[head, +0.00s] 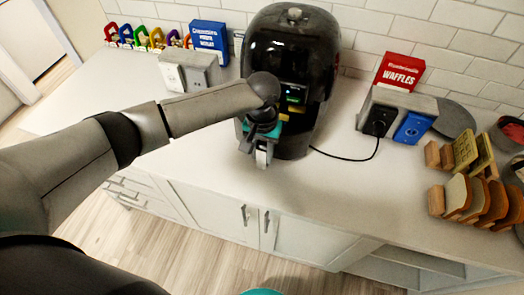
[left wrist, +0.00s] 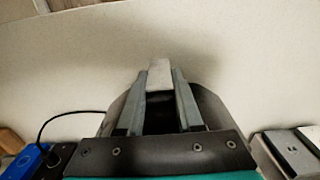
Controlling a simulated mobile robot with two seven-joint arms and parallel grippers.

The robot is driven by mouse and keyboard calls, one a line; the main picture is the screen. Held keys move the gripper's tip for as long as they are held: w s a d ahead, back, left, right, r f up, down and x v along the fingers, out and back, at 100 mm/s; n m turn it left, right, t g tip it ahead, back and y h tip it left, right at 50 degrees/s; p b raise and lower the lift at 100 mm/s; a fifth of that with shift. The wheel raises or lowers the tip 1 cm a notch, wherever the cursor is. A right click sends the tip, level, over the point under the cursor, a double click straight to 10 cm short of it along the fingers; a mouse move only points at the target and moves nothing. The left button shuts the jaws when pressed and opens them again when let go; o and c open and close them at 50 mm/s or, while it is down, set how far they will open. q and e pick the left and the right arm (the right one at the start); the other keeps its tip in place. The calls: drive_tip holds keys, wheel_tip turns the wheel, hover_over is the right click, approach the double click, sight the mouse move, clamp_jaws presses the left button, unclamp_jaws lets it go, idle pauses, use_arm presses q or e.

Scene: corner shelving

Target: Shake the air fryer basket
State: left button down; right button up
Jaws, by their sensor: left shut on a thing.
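The black, rounded air fryer (head: 292,50) stands on the counter against the tiled back wall, with a small lit display on its front. The dark basket part (head: 294,146) is low at its front, largely hidden by my left arm and gripper. My left gripper (head: 262,156) is in front of the fryer, shut on the light grey basket handle. In the left wrist view, the handle (left wrist: 160,75) sits between the two grey fingers, with the dark curved basket body (left wrist: 207,103) around them. I cannot tell how far the basket is pulled out. My right gripper is not in view.
A grey outlet box (head: 202,70) stands left of the fryer, another (head: 412,99) right, with a black cord (head: 346,157) running to it. Red waffles box (head: 396,70), blue box (head: 209,36) and bread slices (head: 480,198) stand nearby. The counter (head: 345,195) is clear in front.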

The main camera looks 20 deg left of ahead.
use_arm(q)
drive_tip(key=c, duration=0.6)
unclamp_jaws()
drive_tip(key=shift+o, duration=0.2)
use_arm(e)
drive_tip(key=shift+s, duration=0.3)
use_arm(q)
drive_tip(key=shift+r, duration=0.1)
wheel_tip(320, 180, up, 15)
drive_tip(key=shift+p, duration=0.4)
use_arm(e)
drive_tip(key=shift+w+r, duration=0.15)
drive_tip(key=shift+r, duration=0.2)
